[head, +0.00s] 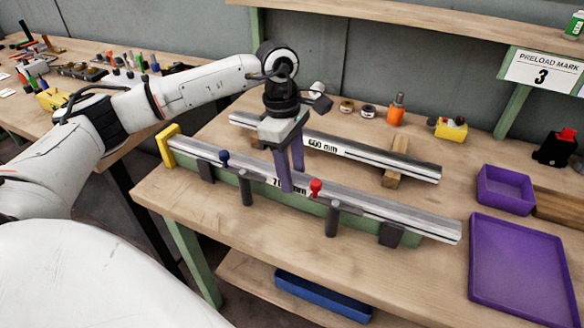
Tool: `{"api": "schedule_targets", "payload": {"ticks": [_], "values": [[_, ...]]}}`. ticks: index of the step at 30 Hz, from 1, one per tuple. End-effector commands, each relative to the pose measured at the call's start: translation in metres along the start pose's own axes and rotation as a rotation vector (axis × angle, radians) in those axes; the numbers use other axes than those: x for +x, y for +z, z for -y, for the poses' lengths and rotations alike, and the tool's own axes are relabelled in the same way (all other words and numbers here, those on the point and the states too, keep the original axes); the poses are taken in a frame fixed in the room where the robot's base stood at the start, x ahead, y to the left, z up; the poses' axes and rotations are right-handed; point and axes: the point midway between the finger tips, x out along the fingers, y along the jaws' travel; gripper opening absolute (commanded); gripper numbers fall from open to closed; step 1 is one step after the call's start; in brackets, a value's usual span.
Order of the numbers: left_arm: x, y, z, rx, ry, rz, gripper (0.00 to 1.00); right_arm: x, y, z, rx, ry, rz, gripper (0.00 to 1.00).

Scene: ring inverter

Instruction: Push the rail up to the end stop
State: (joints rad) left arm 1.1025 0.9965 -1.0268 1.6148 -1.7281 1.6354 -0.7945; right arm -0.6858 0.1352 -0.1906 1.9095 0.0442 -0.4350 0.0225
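A long silver rail (400,212) with a partly covered label lies along a green bed (230,184) on the workbench. A yellow end stop (168,146) stands at the bed's left end. The rail's left end is close to it; I cannot tell whether they touch. My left gripper (290,182) points down at the middle of the rail. One purple finger is in front of the rail and covers part of the label. The other shows behind it. I cannot tell whether the fingers press on the rail. My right gripper is out of view.
A blue knob (224,156) and a red knob (316,188) stand along the bed, with dark posts in front. A second rail marked 600 mm (370,155) lies behind on wooden blocks. Purple trays (476,292) are at right.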

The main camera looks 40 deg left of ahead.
Motion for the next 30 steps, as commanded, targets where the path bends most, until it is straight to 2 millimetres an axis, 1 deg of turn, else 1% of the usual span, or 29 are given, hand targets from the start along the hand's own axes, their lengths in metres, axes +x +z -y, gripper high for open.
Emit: {"api": "schedule_targets", "payload": {"ticks": [1, 5, 6, 7, 30], "values": [[-0.0002, 0.0001, 0.0, 0.0, 0.0, 0.0, 0.33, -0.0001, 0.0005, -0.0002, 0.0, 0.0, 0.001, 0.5], [-0.0003, 0.0001, 0.0, 0.0, 0.0, 0.0, 0.11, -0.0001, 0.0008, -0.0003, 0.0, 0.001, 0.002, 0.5], [-0.0003, 0.0001, 0.0, 0.0, 0.0, 0.0, 0.04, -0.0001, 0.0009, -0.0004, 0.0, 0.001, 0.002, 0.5], [-0.0003, 0.0001, 0.0001, 0.0, 0.0, 0.0, 0.0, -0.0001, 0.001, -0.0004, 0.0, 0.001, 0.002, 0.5], [-0.0007, 0.0001, 0.0001, 0.0, 0.0, 0.0, 0.0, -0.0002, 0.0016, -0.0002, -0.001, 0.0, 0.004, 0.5]]}}
